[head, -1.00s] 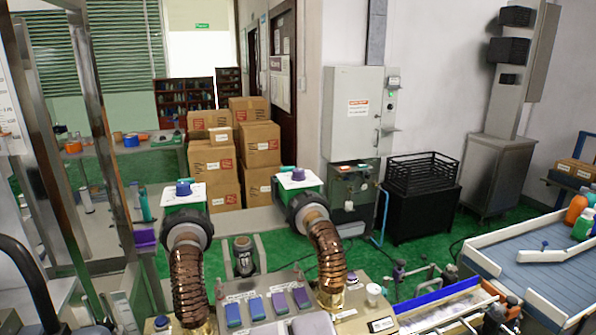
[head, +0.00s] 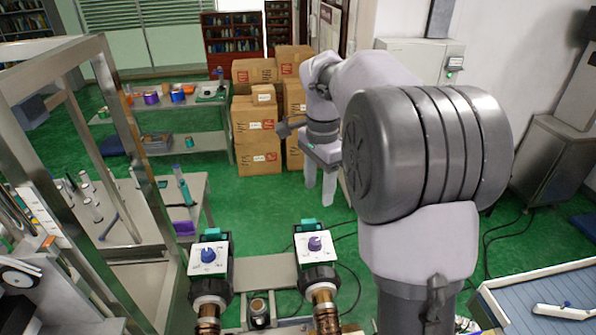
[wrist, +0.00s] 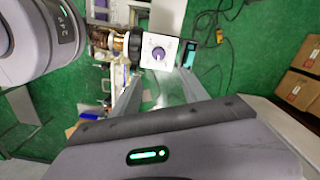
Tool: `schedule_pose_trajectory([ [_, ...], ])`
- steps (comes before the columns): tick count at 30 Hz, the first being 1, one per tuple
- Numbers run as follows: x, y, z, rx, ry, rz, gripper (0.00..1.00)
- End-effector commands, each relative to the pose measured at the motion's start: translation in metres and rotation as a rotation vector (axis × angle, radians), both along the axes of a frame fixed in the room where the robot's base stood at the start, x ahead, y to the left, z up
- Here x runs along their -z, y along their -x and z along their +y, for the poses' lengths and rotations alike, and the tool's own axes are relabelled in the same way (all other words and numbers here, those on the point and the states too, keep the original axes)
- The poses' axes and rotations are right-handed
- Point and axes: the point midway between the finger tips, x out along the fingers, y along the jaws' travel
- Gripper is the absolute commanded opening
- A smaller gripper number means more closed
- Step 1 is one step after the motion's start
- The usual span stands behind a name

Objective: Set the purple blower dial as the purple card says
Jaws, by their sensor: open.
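The purple blower dial (head: 315,243) is a small knob on a white plate (head: 311,254) on the right blower unit. It also shows in the wrist view (wrist: 158,53), upper middle. The blue dial (head: 208,254) sits on a similar plate on the left unit. My gripper (head: 320,190) is open and empty, its two pale fingers pointing down. In the head view it hangs above and apart from the purple dial. In the wrist view its fingers (wrist: 157,88) reach toward either side of the dial's plate, not touching the dial. I cannot make out a purple card.
Brown ribbed hoses (head: 325,310) run from the blowers at the bottom. Stacked cartons (head: 258,135) stand behind. A metal frame (head: 125,150) and side bench are at left. A grey-blue tray table (head: 560,300) is at lower right. Green floor is open between.

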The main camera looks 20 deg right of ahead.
Motion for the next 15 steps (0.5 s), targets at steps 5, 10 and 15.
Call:
schedule_pose_trajectory([
  [5, 0.017, -0.003, -0.004, 0.021, 0.0, 0.013, 0.52],
  [10, 0.058, -0.002, -0.003, 0.018, -0.001, 0.013, 0.52],
  [15, 0.099, -0.002, -0.003, 0.018, 0.0, 0.013, 0.52],
])
